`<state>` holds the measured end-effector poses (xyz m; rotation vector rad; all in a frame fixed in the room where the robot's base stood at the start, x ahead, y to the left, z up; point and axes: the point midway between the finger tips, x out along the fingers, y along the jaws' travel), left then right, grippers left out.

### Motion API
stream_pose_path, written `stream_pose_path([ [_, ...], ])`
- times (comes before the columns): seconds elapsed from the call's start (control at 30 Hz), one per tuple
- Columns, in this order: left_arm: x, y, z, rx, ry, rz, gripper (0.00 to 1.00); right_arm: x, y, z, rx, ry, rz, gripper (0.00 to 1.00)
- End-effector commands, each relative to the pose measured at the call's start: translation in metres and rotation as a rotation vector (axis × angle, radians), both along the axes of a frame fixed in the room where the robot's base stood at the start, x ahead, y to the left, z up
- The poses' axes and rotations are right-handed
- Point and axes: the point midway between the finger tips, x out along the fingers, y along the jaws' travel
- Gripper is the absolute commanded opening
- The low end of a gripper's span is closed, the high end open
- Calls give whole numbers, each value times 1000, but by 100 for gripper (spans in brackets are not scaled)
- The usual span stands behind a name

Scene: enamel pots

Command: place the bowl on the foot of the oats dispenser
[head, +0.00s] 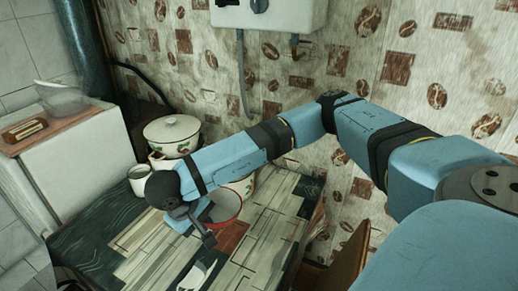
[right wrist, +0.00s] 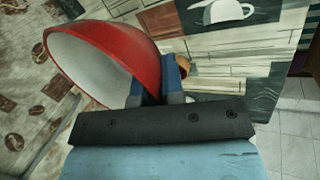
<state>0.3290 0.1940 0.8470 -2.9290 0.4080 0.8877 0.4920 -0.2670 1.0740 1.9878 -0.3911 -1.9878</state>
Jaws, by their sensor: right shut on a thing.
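The bowl (head: 228,206), red outside and white inside, shows partly behind my right forearm in the head view. In the right wrist view the bowl (right wrist: 110,65) is tilted, its white inside facing left. My right gripper (head: 208,236) is shut on the bowl's side, over the table; its blue fingers (right wrist: 165,88) meet the red wall in the right wrist view. A clear, see-through vessel (head: 62,98) stands at the left by a wooden board; I cannot tell whether it is the oats dispenser, and no foot is clear. My left gripper is not in view.
A white lidded pot (head: 172,134) and a white mug (head: 140,180) stand on the patchwork table (head: 150,250) at its back left. A white cabinet (head: 85,165) carries the wooden board (head: 60,122) at the left. The table's front is mostly clear.

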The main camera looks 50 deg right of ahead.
Motion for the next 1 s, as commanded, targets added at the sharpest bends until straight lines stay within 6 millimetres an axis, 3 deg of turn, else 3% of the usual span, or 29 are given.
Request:
stream_pose_path([
  [0.03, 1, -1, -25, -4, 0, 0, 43, 0, -10, -26, 0, 3, -3, 0],
  [0.43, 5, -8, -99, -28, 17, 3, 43, 3, -101, -85, -16, 12, 0, 0],
  [0.6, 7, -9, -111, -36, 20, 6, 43, 1, -128, -93, -19, 12, -2, 0],
  [0.77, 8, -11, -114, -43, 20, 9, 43, 0, -138, -98, -20, 13, -1, 0],
  [0.87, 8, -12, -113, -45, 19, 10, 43, 0, -139, -112, -20, 16, 0, 0],
  [1.0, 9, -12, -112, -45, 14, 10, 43, -1, -138, -149, -19, 18, 0, 0],
])
